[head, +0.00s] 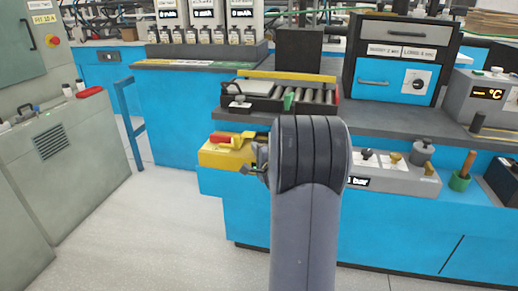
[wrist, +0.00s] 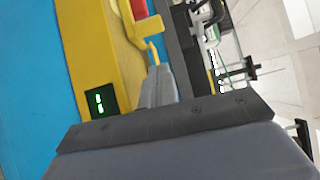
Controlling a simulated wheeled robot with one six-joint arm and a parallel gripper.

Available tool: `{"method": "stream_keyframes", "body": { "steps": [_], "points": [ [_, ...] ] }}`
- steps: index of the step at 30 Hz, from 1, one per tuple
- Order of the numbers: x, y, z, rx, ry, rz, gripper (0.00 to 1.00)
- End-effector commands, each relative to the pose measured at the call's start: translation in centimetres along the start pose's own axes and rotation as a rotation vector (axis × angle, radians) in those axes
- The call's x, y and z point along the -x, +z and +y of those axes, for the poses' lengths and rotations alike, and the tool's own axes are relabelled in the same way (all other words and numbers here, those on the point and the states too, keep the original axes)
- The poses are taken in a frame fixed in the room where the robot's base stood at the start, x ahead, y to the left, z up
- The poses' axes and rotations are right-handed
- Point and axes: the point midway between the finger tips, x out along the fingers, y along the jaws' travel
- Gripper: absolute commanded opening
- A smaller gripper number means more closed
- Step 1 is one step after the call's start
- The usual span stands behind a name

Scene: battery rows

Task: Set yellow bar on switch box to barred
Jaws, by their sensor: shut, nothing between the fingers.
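The yellow switch box (head: 222,158) sits at the left end of the blue bench in the head view. On its top are a red part (head: 221,137) and a yellow bar (head: 243,136). In the wrist view the switch box (wrist: 85,40) fills the upper left, with a small dark display showing a green mark. The yellow bar (wrist: 128,22) and red part (wrist: 139,8) show at the top edge, partly cut off. My gripper (wrist: 155,60) is shut and empty, its tips just below the bar; contact cannot be told. In the head view my arm partly hides my gripper (head: 252,169).
A roller tray (head: 290,104) with a green item stands on the bench behind the switch box. A grey panel with knobs (head: 400,178) lies to the right of my arm. A grey cabinet (head: 60,150) stands left, with open floor (head: 155,210) between.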

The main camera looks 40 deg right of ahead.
Motion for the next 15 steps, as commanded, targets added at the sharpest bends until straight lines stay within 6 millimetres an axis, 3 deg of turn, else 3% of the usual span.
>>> {"method": "stream_keyframes", "body": {
  "steps": [15],
  "points": [
    [8.0,-0.3,-0.1,-0.001,0.002,0.005,0.0]
  ]
}}
